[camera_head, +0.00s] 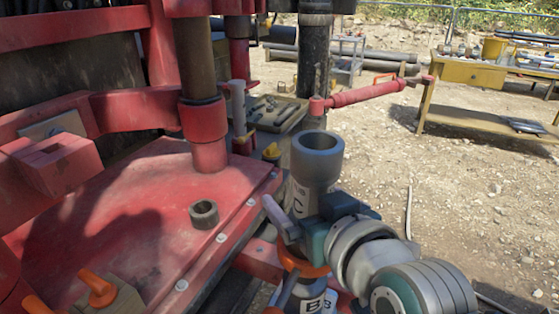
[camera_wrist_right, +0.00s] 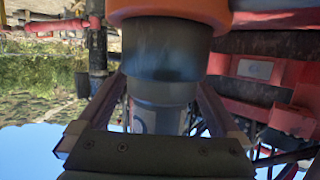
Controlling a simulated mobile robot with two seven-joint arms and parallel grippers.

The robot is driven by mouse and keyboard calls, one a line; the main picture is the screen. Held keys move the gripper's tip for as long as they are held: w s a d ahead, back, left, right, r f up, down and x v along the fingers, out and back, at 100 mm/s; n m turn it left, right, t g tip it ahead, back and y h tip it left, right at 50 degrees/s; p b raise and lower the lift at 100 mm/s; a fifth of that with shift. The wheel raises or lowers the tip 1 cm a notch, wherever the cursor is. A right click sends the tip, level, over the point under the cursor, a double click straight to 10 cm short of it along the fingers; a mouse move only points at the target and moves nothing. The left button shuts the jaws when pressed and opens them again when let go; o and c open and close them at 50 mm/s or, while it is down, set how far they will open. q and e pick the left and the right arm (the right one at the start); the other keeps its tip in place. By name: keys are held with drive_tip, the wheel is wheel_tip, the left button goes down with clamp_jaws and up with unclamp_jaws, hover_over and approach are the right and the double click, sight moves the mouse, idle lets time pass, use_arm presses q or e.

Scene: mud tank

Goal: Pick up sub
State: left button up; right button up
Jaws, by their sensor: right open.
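The sub appears to be the grey steel cylinder (camera_head: 317,158) with a wide open top and a label "C", standing upright right of the red deck. An orange ring (camera_head: 304,262) is around its lower part. My right gripper (camera_head: 290,222) is at the sub's narrower body, below the wide top. In the right wrist view the sub (camera_wrist_right: 162,55) is between the two open fingers of my right gripper (camera_wrist_right: 160,85). I cannot tell whether either finger touches it. My left gripper is not in view.
The red deck (camera_head: 120,215) fills the left, with a small steel ring (camera_head: 204,214) on it. A tray of tools (camera_head: 275,113) is behind. A red cylinder arm (camera_head: 365,94) reaches right behind the sub. A yellow workbench (camera_head: 475,75) is far right; gravel between is open.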

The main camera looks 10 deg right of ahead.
drive_tip(key=shift+c, duration=0.4)
clamp_jaws()
idle(0.4)
drive_tip(key=shift+r, duration=0.25)
